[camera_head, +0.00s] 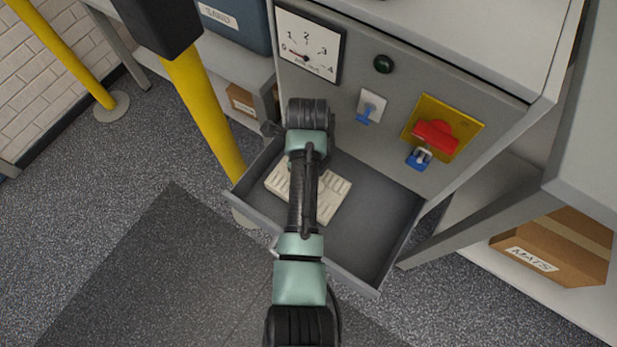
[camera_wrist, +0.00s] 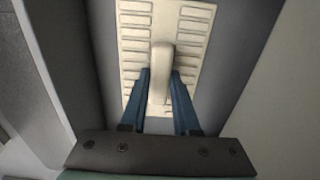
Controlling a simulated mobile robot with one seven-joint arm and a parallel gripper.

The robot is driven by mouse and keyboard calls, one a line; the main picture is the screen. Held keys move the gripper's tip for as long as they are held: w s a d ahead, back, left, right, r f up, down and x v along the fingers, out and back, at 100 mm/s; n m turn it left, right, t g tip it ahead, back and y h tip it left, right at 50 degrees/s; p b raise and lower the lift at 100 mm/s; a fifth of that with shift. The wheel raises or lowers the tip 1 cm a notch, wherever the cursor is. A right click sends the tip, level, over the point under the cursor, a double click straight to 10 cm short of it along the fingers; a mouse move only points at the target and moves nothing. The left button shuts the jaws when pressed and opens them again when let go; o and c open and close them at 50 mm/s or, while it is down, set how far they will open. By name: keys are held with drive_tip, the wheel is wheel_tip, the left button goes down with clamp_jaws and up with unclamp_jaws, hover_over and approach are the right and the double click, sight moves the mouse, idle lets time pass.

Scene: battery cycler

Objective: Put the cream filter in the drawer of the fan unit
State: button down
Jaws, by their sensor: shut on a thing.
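The cream filter (camera_head: 334,196) is a flat slotted panel in the open grey drawer (camera_head: 386,229) of the fan unit (camera_head: 342,98), toward the drawer's left side. In the wrist view the filter (camera_wrist: 190,52) has a raised cream handle along its middle. My gripper (camera_wrist: 160,82) has blue fingers, one on each side of that handle, shut on it. In the head view my arm covers the middle of the filter and the fingers are hidden. I cannot tell whether the filter touches the drawer floor.
The fan unit's face has a gauge (camera_head: 308,43), a white switch (camera_head: 371,106) and a red handle on a yellow plate (camera_head: 437,135). A yellow post (camera_head: 205,120) stands left of the drawer. A MATS box (camera_head: 553,247) is at the right. The drawer's right half is clear.

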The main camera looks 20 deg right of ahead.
drive_tip(key=shift+f, duration=1.1)
drive_tip(key=shift+f, duration=0.2)
drive_tip(key=c, duration=0.7)
unclamp_jaws()
drive_tip(key=shift+o, duration=0.2)
drive_tip(key=shift+r, duration=0.15)
wheel_tip(320, 180, up, 12)
drive_tip(key=p, duration=0.3)
